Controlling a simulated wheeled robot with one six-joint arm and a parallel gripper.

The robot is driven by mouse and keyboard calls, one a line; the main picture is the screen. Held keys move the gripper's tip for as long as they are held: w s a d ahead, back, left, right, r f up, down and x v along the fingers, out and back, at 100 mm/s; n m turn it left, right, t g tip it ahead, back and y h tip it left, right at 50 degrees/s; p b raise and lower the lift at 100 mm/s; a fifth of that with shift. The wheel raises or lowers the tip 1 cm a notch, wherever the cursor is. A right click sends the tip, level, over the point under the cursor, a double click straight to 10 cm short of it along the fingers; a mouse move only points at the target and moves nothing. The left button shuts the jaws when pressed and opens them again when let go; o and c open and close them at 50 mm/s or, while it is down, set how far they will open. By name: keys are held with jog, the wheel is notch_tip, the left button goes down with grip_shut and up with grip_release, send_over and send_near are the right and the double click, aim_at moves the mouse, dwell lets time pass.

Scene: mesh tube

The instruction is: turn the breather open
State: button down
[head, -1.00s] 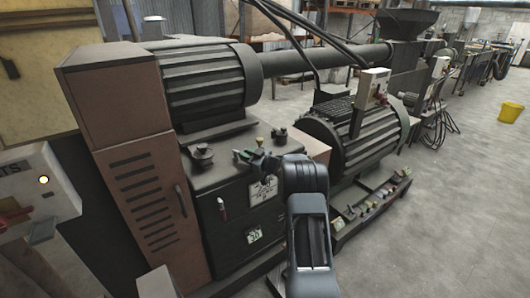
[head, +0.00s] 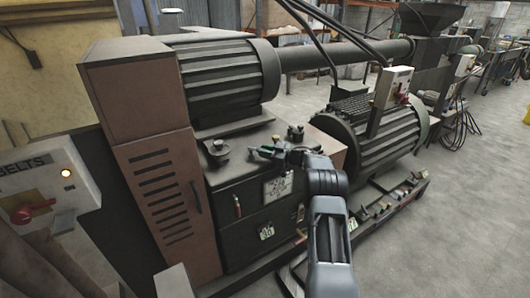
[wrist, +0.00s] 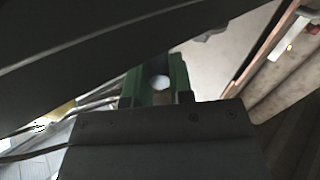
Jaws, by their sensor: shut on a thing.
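The gearbox housing (head: 225,182) stands in the middle of the head view, with several small fittings on its dark top. My gripper (head: 266,151) reaches over this top from the right, its green jaws low among the fittings. A small brass-coloured fitting, seemingly the breather (head: 277,140), shows right at the jaws. In the wrist view my gripper (wrist: 158,84) has its green pads close around a pale round thing (wrist: 159,82), which seems to be the breather's top. My gripper is shut on it. The jaws and arm hide most of the breather, so its turn cannot be read.
A black round cap (head: 217,148) stands left of the jaws and a dark fitting (head: 295,131) just behind them. A ribbed motor (head: 375,135) lies to the right. A control box with a red switch (head: 45,193) is at the left. Floor at right (head: 470,210) is clear.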

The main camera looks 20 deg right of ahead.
jog(key=shift+a, duration=0.1)
jog(key=c, duration=1.2)
grip_release()
jog(key=shift+o, duration=0.9)
jog(key=b+v, duration=0.1)
jog(key=v, duration=1.3)
